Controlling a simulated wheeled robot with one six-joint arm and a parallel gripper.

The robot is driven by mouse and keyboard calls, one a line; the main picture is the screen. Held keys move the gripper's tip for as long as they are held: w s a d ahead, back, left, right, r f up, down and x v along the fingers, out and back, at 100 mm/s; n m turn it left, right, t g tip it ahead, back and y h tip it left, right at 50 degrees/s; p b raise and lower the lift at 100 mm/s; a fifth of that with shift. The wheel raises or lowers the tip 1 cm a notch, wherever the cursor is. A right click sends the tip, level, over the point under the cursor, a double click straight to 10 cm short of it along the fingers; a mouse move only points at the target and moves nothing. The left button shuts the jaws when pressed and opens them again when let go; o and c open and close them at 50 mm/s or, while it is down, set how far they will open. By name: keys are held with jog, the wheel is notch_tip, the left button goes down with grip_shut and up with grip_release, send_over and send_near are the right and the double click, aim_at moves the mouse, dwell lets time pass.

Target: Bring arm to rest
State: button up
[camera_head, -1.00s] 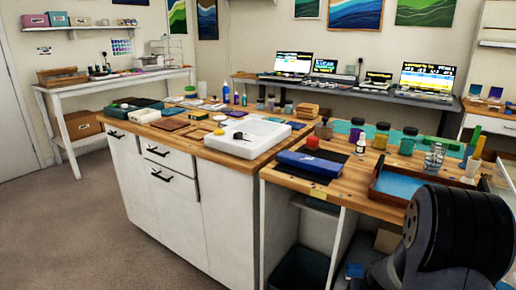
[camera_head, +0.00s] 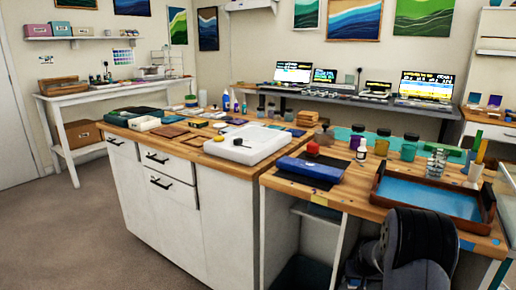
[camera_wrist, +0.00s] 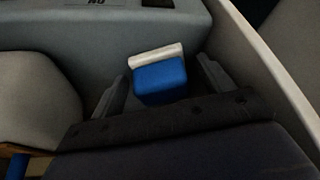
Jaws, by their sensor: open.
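My gripper (camera_wrist: 162,70) shows in the wrist view with its two dark fingers spread apart. A blue block-like thing with a white top edge (camera_wrist: 159,77) shows between and beyond the fingers. I cannot tell what it is or how far off it is; no finger visibly touches it. Grey and pale surfaces surround the gripper closely. In the head view my dark arm link (camera_head: 415,248) is folded low at the bottom right, in front of the wooden worktop (camera_head: 338,196). The gripper itself is hidden there.
A blue-lined wooden tray (camera_head: 430,196) stands on the worktop above my arm. A blue case (camera_head: 309,170), jars and a glass beaker (camera_head: 436,163) stand nearby. A white cabinet (camera_head: 215,215) is left of it. The carpet (camera_head: 75,240) at left is clear.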

jog(key=v, duration=0.1)
jog(key=p+v, duration=0.2)
jog(key=shift+w+d+r, duration=0.1)
jog(key=shift+w+r, duration=0.05)
jog(key=shift+r, duration=0.25)
jog(key=s+a, duration=0.2)
jog(key=s, duration=0.7)
jog(key=s+a, duration=0.2)
jog(key=s, duration=0.6)
jog(key=w+a+r+n, duration=0.1)
jog(key=w+a+r, duration=0.1)
jog(key=a, duration=0.3)
jog(key=w+a+r+n+y+p, duration=0.1)
jog(key=w+a+r, duration=0.2)
jog(key=a, duration=0.2)
jog(key=shift+w+a+r, duration=0.2)
jog(key=shift+a+r, duration=0.05)
jog(key=shift+s+f, duration=0.1)
